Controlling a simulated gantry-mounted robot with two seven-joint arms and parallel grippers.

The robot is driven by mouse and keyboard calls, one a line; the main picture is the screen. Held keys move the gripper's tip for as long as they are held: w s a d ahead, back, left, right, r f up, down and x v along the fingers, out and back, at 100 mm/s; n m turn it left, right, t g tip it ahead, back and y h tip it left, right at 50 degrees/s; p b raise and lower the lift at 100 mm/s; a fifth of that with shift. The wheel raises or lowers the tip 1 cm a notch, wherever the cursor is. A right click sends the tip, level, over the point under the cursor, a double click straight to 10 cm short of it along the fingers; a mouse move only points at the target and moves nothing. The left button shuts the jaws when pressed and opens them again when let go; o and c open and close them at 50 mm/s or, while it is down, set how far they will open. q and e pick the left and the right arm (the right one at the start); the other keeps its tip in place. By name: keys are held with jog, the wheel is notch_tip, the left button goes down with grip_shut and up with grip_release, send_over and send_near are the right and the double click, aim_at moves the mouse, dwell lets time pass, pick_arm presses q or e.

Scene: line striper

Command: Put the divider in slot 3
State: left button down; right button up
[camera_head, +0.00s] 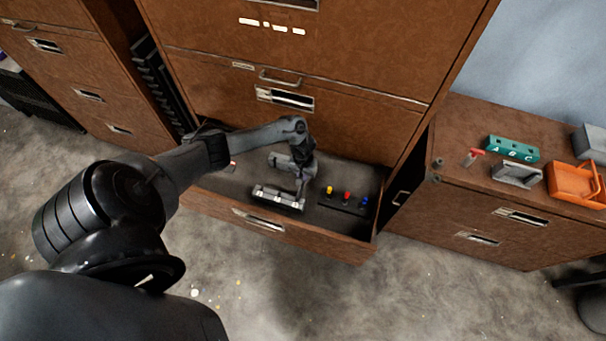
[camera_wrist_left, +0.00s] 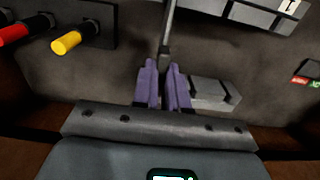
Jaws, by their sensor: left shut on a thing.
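My left gripper (camera_head: 301,186) reaches down into the open drawer in the head view. In the left wrist view its purple fingers (camera_wrist_left: 164,88) are shut on a thin grey piece, apparently the divider (camera_wrist_left: 167,38), seen nearly edge-on. A grey rack with pale labels (camera_head: 276,197) lies in the drawer by the gripper. It also shows at the top of the left wrist view (camera_wrist_left: 262,14), with a "1" at its right end. The divider's far end lies near the rack's other end; I cannot tell whether it is in a slot. My right gripper is out of view.
Beside the rack is a dark board with yellow, red and blue pegs (camera_head: 346,200). A grey block (camera_wrist_left: 213,93) lies close beside the fingers. The drawer front (camera_head: 270,224) bounds the space. A side cabinet holds an orange tray (camera_head: 575,186) and a green A-B-C block (camera_head: 513,149).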

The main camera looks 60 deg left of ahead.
pick_arm(q)
jog(key=shift+f+b, duration=0.55)
jog(key=shift+f, duration=0.4)
dwell(0.4)
jog(key=c, duration=0.8)
grip_release()
jog(key=shift+r, duration=0.1)
notch_tip(320, 180, up, 2)
jog(key=p, duration=0.2)
jog(key=shift+r+p, duration=0.1)
jog(key=shift+p, duration=0.3)
notch_tip(320, 180, up, 5)
jog(key=p, duration=0.5)
jog(key=shift+p, duration=0.35)
jog(key=shift+f, duration=0.2)
